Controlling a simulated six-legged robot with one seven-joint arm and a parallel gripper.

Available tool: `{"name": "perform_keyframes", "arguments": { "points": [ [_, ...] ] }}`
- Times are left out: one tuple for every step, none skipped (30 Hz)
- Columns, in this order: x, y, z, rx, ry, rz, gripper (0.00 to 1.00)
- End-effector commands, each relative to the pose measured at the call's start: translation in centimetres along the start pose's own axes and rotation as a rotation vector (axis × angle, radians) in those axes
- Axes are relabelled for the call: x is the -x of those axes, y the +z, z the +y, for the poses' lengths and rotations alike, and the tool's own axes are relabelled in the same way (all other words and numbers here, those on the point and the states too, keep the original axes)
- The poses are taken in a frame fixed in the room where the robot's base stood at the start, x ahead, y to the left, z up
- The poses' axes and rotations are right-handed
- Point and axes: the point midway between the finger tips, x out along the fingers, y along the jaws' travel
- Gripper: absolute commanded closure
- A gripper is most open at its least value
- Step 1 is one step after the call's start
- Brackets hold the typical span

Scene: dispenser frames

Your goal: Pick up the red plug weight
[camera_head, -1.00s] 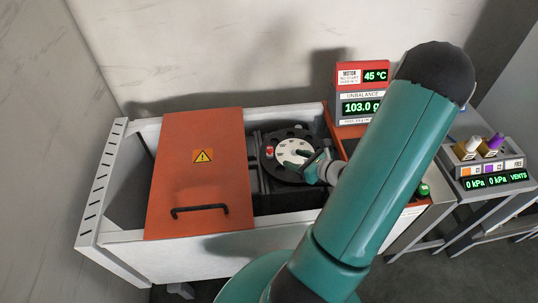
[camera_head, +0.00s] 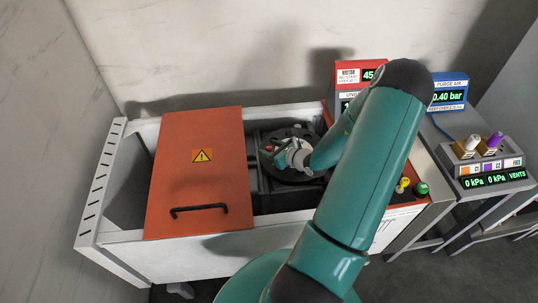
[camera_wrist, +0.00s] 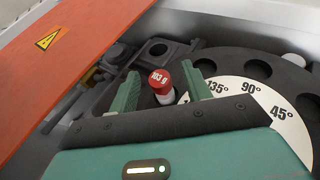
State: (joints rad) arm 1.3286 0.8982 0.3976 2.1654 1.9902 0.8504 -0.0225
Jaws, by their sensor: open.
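The red plug weight (camera_wrist: 160,82) shows in the wrist view, with a red top marked "103 g" and a paler lower part. It stands upright at the rim of the dark rotor (camera_wrist: 240,62), which has round holes and a white dial marked in degrees. My gripper (camera_wrist: 161,88) is open, with one green finger on each side of the weight. I cannot tell whether either finger touches it. In the head view my gripper (camera_head: 273,150) is over the left part of the rotor (camera_head: 300,178), and the weight is hidden there.
An orange lid (camera_head: 200,185) with a black handle covers the left of the white machine housing (camera_head: 135,258). A red display unit (camera_head: 348,75) stands behind, partly hidden by my arm. A blue purge-air display (camera_head: 450,90) and a vents panel (camera_head: 490,170) are at right.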

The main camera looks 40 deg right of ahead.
Motion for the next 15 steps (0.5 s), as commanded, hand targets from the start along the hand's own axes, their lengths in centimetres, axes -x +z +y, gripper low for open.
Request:
{"name": "perform_keyframes", "arguments": {
  "points": [
    [-0.58, -0.03, 0.05, -0.002, 0.001, 0.000, 0.51],
    [-0.77, -0.03, 0.05, -0.002, 0.001, 0.000, 0.51],
    [-0.89, -0.02, 0.03, -0.001, 0.000, 0.000, 0.51],
    [-0.92, -0.01, 0.01, 0.000, 0.000, 0.000, 0.51],
    [-0.91, 0.00, 0.00, 0.000, 0.000, 0.000, 0.51],
    [-0.89, 0.00, 0.00, 0.000, 0.000, 0.000, 0.51],
    [-0.88, 0.00, 0.00, 0.000, 0.000, 0.000, 0.51],
    [-0.88, 0.00, 0.01, 0.000, 0.000, 0.000, 0.51],
    [-0.87, 0.00, 0.01, 0.000, 0.000, 0.000, 0.55],
    [-0.87, 0.00, 0.01, 0.000, 0.000, 0.000, 0.61],
    [-0.87, 0.00, 0.01, 0.000, 0.000, 0.000, 0.67],
    [-0.86, 0.00, 0.01, 0.000, 0.000, 0.000, 0.75],
    [-0.86, 0.00, 0.01, 0.000, 0.000, 0.000, 0.81],
    [-0.86, 0.00, 0.01, 0.000, 0.000, 0.000, 0.87],
    [-0.85, 0.00, 0.01, 0.000, 0.000, 0.000, 0.95]
  ]
}}
